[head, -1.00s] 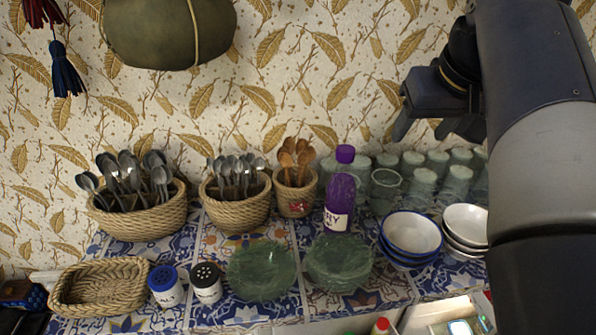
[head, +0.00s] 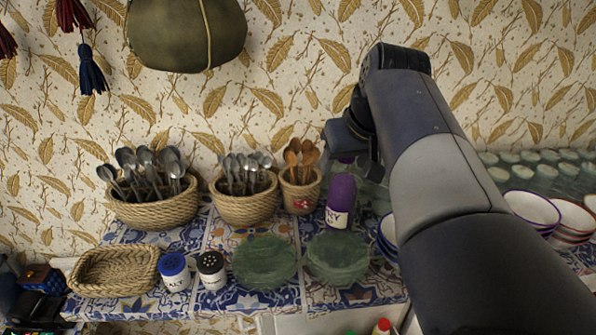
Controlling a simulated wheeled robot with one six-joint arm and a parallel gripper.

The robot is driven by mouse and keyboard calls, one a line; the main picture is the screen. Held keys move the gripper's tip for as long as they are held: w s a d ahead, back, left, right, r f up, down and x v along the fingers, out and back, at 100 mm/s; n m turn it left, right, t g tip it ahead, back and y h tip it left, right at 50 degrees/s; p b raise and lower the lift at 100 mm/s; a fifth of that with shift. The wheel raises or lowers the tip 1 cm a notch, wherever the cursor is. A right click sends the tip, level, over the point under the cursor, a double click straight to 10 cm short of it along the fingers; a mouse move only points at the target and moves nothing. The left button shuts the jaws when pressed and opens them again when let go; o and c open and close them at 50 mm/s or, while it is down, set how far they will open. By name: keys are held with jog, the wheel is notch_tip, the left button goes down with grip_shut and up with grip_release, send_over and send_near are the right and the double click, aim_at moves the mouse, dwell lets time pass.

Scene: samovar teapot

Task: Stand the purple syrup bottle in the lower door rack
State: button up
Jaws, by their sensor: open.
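The purple syrup bottle (head: 341,200) stands upright on the blue-patterned tile counter (head: 210,300), just right of the small basket of wooden spoons. Its white label faces me, and its cap is mostly hidden by my gripper. My gripper (head: 350,164) is open at the top of the bottle, with the fingers to either side of the cap in this view. I cannot tell whether they touch it. I cannot make out the lower door rack.
Baskets of spoons (head: 154,212) stand left of the bottle. Green plates (head: 337,258) lie in front of it. Glasses and bowls (head: 531,209) are on the right, partly behind my arm. A white edge and a red-capped bottle (head: 381,327) show below.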

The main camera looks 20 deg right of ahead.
jog(key=shift+x, duration=1.15)
grip_shut()
